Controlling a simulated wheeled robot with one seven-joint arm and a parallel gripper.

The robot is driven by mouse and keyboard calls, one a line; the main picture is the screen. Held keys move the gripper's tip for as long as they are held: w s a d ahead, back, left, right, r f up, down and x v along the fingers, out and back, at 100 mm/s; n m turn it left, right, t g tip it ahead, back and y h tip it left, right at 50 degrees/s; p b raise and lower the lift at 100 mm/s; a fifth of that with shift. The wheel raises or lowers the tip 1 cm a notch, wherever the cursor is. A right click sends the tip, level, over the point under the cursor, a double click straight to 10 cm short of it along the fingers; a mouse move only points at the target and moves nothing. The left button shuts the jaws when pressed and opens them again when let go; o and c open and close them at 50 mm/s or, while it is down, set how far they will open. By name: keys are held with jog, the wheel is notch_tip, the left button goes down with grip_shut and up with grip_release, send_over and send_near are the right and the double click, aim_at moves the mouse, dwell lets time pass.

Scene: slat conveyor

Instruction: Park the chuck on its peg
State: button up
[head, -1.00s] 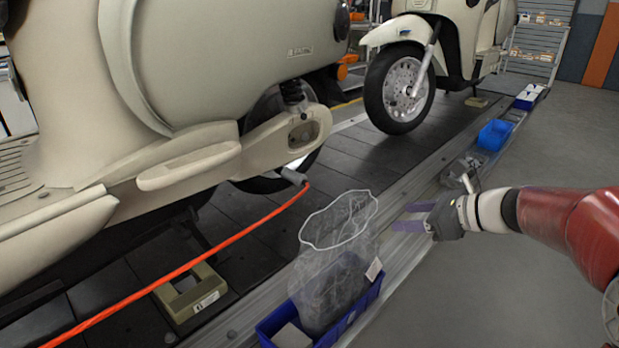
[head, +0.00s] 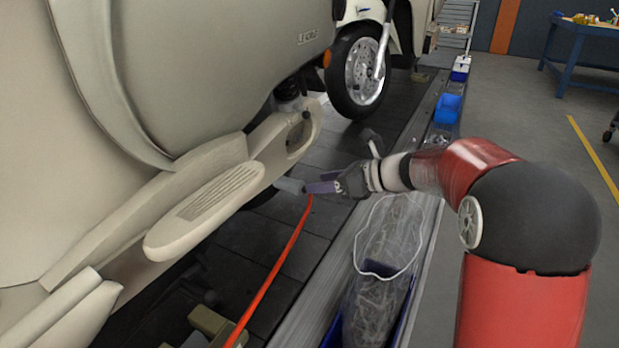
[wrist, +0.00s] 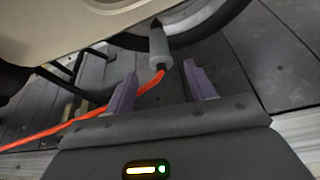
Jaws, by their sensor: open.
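The chuck (head: 289,185) is a grey cylinder with a red-orange hose (head: 279,262) hanging from it, beside the near scooter's (head: 240,160) footrest and rear wheel. The wrist view shows the chuck (wrist: 160,46) just beyond my fingertips, roughly centred between them, its dark tip pointing away and the hose bending off to the left. My gripper (head: 312,187) is open, with purple fingers pointing left at the chuck. In the wrist view the space between the fingers (wrist: 160,86) holds no chuck body. I cannot make out the peg for certain.
A blue bin (head: 329,335) with a clear plastic bag (head: 385,245) stands below my arm on the conveyor's edge. Another blue bin (head: 447,108) sits further along. A second scooter's wheel (head: 358,70) is ahead. Open floor lies right, with a blue workbench (head: 580,50) behind.

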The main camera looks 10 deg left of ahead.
aim_at(300, 185)
jog(key=b+x, duration=0.1)
jog(key=x, duration=0.6)
jog(key=shift+a+f, duration=0.1)
jog(key=shift+c, duration=0.3)
jog(key=c, duration=1)
jog(key=shift+s+d, duration=0.2)
jog(key=shift+d, duration=0.45)
jog(key=shift+s+d, duration=0.25)
jog(key=shift+d, duration=0.45)
jog(key=shift+s+d, duration=0.2)
jog(key=shift+d, duration=0.45)
jog(key=shift+c, duration=0.6)
